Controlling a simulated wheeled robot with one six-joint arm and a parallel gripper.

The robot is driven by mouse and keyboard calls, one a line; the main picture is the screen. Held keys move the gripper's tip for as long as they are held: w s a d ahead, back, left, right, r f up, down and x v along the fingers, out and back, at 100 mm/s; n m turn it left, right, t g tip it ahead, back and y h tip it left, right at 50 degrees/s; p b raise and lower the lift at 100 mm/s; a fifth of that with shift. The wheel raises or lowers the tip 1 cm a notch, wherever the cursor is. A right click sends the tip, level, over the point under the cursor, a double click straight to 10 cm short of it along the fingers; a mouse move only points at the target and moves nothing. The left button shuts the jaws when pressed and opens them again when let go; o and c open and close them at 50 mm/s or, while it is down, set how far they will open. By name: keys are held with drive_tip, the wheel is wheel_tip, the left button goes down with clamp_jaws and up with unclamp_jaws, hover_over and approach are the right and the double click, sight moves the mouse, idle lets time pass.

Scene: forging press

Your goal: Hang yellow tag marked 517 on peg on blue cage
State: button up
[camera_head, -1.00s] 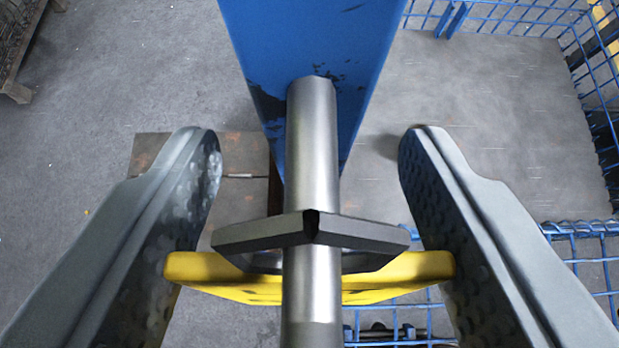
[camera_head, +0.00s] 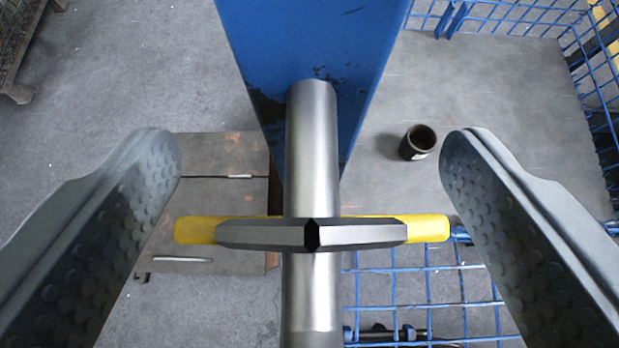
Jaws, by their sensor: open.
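The yellow tag (camera_head: 194,229) is seen nearly edge-on, with its yellow ends showing on both sides of the steel peg (camera_head: 312,150). A dark grey metal piece (camera_head: 262,236) on the tag crosses the peg, and the peg appears to pass through it. The marking 517 does not show. The peg stands out from a blue post (camera_head: 310,40) with chipped paint. My gripper (camera_head: 310,160) is open, with one textured finger on each side of the tag. Gaps show between the fingers and the tag's ends.
Blue wire mesh (camera_head: 430,290) lies at lower right, and more mesh (camera_head: 600,90) stands at the right. A dark cylindrical cup-like object (camera_head: 418,142) is on the grey surface right of the post. Flat plates (camera_head: 225,195) lie at left on the floor.

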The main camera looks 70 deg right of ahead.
drive_tip(key=v, duration=1.7)
drive_tip(key=s+a+f+n+t+y, duration=0.3)
drive_tip(key=s+a+n+t, duration=0.1)
drive_tip(key=s+a, duration=0.3)
drive_tip(key=s+a+f+n+t+y, duration=0.2)
drive_tip(key=s+a+n+t+y, duration=0.2)
drive_tip(key=s+a, duration=0.3)
drive_tip(key=s+a+f+n+t+y, duration=0.3)
drive_tip(key=s+a+n+t, duration=0.2)
drive_tip(key=a, duration=0.8)
drive_tip(key=s, duration=0.3)
drive_tip(key=shift+f+n, duration=0.3)
